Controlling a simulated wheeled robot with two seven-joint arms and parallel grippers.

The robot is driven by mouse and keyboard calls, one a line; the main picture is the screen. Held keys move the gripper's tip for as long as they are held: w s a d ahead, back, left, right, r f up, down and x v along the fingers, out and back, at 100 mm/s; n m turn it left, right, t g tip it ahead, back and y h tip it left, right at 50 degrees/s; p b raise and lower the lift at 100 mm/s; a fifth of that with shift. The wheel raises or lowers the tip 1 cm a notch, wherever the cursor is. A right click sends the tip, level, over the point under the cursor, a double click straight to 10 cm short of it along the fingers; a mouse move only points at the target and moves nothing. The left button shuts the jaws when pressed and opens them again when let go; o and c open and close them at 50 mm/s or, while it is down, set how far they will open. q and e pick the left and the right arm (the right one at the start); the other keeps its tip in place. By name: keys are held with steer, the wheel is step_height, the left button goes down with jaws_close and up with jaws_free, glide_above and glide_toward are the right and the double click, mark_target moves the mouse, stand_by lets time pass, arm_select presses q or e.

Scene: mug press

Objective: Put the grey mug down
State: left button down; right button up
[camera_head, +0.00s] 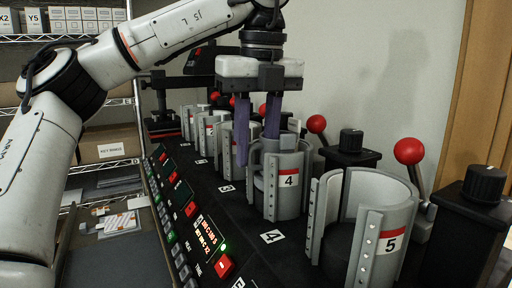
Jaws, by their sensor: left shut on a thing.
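My left gripper (256,150) points down at the press holder numbered 4 (289,200). Its two purple-padded fingers are shut on the grey mug (257,158), one finger on the left and one towards the holder. The mug is mostly hidden by the fingers and the holder wall, and its grey blends with the holder. It looks to be at or inside holder 4; I cannot tell whether it touches the bottom. My right gripper is not in view.
Holder 5 (388,243) stands empty at the front right, with a red-knobbed lever (409,151) behind it. More numbered holders (208,130) line up behind holder 4. A control panel (208,236) runs along the left. Shelves with boxes (75,20) stand at the back left.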

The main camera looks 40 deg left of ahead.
arm_select(q)
steer(key=shift+d+r, duration=0.1)
steer(key=c, duration=1.8)
jaws_free()
steer(key=shift+f, duration=0.2)
steer(key=o, duration=0.5)
steer(key=shift+c, duration=0.2)
steer(key=shift+r, duration=0.15)
step_height(320, 180, up, 12)
steer(key=d, duration=0.1)
steer(key=shift+s+d, duration=0.2)
